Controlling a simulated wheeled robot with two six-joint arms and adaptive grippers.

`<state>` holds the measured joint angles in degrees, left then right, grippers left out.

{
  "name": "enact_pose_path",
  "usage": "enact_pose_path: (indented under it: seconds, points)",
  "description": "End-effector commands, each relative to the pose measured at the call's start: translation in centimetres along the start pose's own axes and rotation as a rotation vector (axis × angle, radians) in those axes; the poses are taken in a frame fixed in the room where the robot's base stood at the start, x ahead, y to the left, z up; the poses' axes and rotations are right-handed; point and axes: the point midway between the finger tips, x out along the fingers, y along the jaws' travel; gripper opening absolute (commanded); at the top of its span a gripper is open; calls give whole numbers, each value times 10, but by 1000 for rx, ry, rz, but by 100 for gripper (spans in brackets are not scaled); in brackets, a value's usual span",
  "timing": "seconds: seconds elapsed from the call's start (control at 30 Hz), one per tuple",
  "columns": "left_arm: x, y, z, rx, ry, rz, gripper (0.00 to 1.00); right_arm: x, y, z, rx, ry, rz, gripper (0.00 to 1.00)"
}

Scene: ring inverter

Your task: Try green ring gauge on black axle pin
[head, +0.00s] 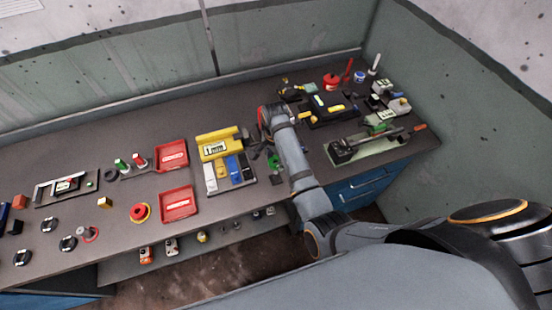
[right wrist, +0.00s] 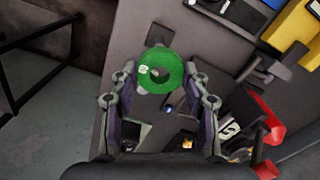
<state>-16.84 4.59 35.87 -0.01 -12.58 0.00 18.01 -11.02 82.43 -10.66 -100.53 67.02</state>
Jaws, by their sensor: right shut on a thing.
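The green ring gauge (right wrist: 174,84), a thick ring with a white mark, sits between the fingertips of my right gripper (right wrist: 160,78) in the right wrist view. The fingers are shut on its sides, and its centre hole faces the camera. In the head view the right gripper (head: 264,149) hangs over the bench just right of the yellow fixture, with the green ring (head: 273,160) showing beside it. I cannot make out for certain which dark part is the black axle pin. My left gripper is not in view.
The yellow fixture (head: 219,136) stands behind a tray of coloured blocks (head: 249,181). Two red trays (head: 178,204) lie to the left. A green-based clamp device (head: 376,147) and a black case (head: 327,121) stand to the right. The bench's front edge is close to the gripper.

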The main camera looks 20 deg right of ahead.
Motion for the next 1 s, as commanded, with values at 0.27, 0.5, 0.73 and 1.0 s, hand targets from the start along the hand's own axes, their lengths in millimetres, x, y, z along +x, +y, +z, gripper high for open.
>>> enact_pose_path:
  seconds: [0.27,0.5,0.73,1.0]
  points:
    - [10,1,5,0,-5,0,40,26,1,0,-1,-1,2,9]
    - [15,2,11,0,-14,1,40,46,0,0,-1,-1,2,9]
    - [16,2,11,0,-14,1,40,53,0,0,-1,-1,0,9]
    - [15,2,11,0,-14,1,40,53,0,0,-1,0,0,9]
